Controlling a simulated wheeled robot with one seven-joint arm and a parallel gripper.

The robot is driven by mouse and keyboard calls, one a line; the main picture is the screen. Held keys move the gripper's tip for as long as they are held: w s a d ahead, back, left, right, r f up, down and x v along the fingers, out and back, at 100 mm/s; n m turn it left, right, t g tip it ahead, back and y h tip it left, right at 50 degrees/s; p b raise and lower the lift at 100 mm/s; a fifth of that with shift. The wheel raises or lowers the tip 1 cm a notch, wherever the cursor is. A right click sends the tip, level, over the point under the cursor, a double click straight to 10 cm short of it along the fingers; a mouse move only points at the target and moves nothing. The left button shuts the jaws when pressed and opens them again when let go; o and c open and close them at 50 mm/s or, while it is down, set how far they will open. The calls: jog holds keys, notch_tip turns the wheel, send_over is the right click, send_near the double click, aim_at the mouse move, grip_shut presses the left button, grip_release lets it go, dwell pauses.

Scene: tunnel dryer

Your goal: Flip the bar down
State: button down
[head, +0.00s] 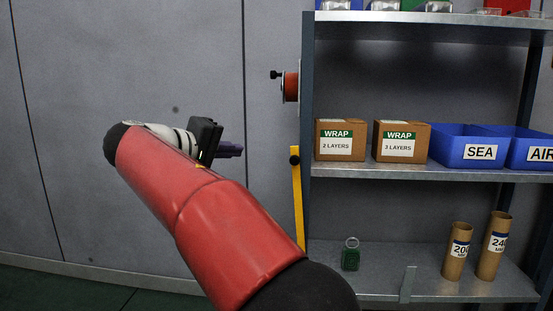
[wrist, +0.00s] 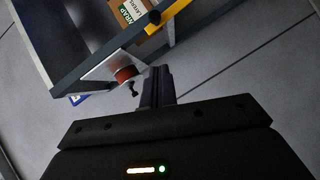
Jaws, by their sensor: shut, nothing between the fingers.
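A yellow bar (head: 298,205) hangs almost straight down along the left front post of the shelf, with a black knob (head: 294,155) near its top. The wrist view shows part of the yellow bar (wrist: 178,7) at the top, running out of the picture, with its knob (wrist: 154,17). My gripper (head: 240,150) is to the left of the bar's upper end, clear of it in the picture. In the wrist view my gripper's dark purple fingers (wrist: 158,72) are together with nothing between them.
An orange-red disc (head: 291,87) with a black handle sticks out from the post above the bar. The shelf (head: 390,171) holds two WRAP boxes (head: 341,139) (head: 402,141) and blue bins (head: 466,147). Cardboard tubes (head: 457,252) and a green object (head: 350,259) stand below. Grey wall is behind.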

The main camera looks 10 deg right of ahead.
jog(key=s+d+b+x, duration=0.1)
jog(key=s+b+x, duration=0.1)
jog(key=x, duration=1.1)
jog(key=shift+d+f, duration=0.25)
jog(key=shift+f, duration=0.15)
jog(key=shift+s, duration=0.1)
